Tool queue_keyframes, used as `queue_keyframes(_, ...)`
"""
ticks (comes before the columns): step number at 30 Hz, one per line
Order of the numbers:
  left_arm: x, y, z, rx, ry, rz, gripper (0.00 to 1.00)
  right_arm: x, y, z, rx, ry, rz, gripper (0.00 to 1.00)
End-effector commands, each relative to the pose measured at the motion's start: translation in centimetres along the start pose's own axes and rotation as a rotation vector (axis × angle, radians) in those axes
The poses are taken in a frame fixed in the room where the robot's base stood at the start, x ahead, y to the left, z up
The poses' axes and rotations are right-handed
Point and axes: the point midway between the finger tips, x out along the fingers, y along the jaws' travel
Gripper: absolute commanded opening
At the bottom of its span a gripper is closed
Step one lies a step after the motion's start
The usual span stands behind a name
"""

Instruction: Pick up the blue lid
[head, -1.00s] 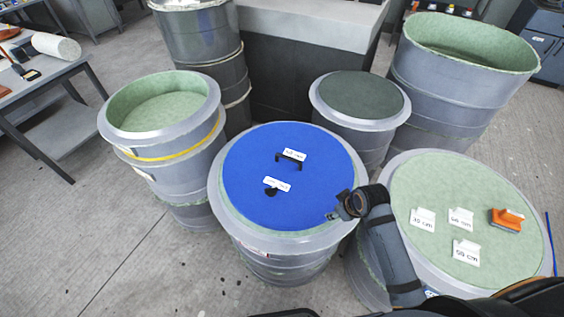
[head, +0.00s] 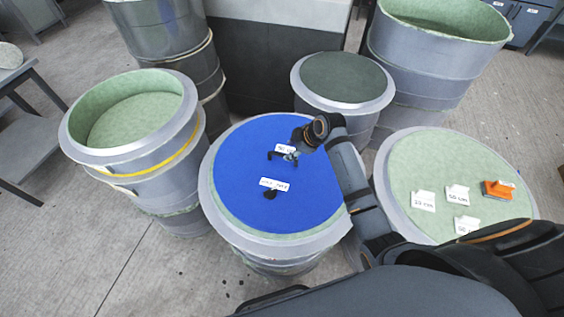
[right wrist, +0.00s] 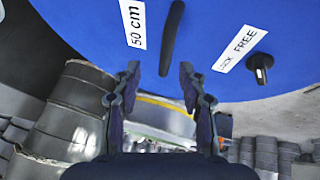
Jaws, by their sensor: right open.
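The blue lid (head: 240,185) is a round blue disc lying on a grey mould in the middle of the head view. It bears a black handle, a white label reading "50 cm" and a small black knob (head: 270,194) beside a second label. In the right wrist view the lid (right wrist: 205,30) fills the top, with the black handle (right wrist: 172,35) between and just beyond the fingertips. My left gripper is not in view.
A green-lined open mould (head: 72,128) stands left of the lid. A mould with a dark green top (head: 345,78) stands behind right. A pale green top (head: 410,170) at right carries several white labels and an orange-handled tool (head: 497,190).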

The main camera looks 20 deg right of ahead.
Motion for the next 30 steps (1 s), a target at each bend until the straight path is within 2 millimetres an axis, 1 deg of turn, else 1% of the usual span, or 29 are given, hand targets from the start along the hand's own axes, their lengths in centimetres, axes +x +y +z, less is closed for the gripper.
queue_keyframes(3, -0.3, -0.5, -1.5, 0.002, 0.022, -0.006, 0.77, 0.5, -0.2, -0.1, 0.002, 0.000, -0.002, 0.42)
queue_keyframes(6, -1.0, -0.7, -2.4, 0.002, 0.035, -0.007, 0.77, 2.1, -0.6, -0.3, 0.003, 0.000, -0.005, 0.42)
queue_keyframes(9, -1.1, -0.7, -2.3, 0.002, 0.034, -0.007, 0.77, 3.9, -0.8, -0.3, 0.002, 0.000, -0.001, 0.42)
queue_keyframes(12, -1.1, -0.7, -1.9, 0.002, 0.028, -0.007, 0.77, 5.0, -0.8, -0.2, 0.002, 0.000, -0.001, 0.42)
queue_keyframes(19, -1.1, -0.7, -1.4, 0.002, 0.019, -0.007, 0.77, 5.2, -0.8, -0.1, 0.000, -0.001, 0.001, 0.42)
queue_keyframes(20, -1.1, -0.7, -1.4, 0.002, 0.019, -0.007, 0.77, 5.2, -0.8, -0.1, 0.000, -0.001, 0.001, 0.39)
queue_keyframes(28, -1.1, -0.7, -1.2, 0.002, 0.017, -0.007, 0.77, 5.2, -0.8, -0.1, 0.001, -0.001, 0.001, 0.03)
queue_keyframes(29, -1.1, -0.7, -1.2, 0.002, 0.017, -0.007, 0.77, 5.2, -0.8, -0.1, 0.001, -0.001, 0.000, 0.00)
queue_keyframes(30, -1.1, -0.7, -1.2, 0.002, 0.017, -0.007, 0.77, 5.2, -0.8, -0.1, 0.001, -0.001, 0.000, 0.00)
